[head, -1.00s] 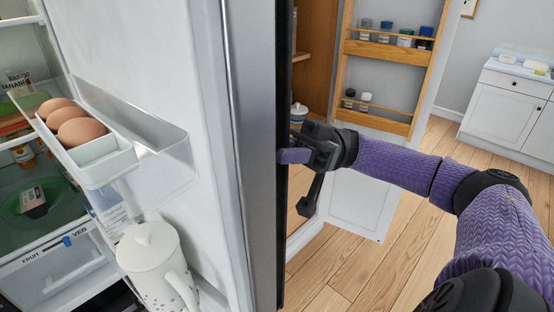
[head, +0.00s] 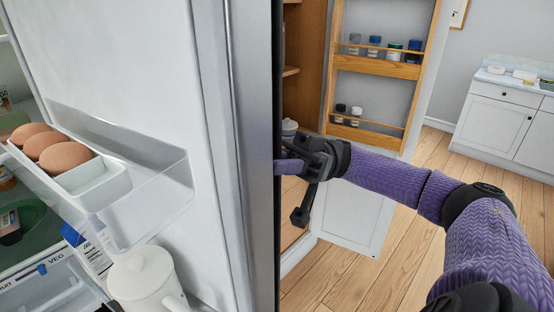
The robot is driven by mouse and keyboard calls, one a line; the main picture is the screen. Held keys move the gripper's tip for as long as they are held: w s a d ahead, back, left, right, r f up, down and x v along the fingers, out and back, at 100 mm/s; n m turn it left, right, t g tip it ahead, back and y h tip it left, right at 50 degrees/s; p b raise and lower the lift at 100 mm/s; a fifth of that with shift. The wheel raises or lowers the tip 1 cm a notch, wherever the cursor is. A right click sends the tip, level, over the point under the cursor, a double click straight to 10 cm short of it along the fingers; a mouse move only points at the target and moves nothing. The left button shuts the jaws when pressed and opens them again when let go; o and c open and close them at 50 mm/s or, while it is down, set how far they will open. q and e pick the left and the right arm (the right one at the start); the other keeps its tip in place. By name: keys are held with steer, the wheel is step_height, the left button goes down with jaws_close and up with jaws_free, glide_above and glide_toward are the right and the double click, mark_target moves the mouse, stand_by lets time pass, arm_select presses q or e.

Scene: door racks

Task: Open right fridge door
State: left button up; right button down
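The fridge door (head: 205,120) stands open in the head view, its white inner side facing left and its grey edge and dark outer face toward the right. My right gripper (head: 288,163) is at the door's outer side, against or very near the dark face. One purple finger reaches the door edge; the other dark finger points down. Whether it grips anything there is hidden. My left gripper is not in view.
Fridge shelves with food and a drawer (head: 45,285) show at the far left. Behind my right arm, an open cabinet door (head: 362,215) carries wooden racks (head: 375,66) with jars. A white counter cabinet (head: 495,115) stands at the back right. Wooden floor (head: 350,280) is clear.

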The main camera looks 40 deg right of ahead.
steer(key=c, duration=0.6)
jaws_free()
steer(key=shift+o, duration=0.2)
steer(key=b+v, duration=0.4)
steer(key=v, duration=0.6)
steer(key=shift+b, duration=0.3)
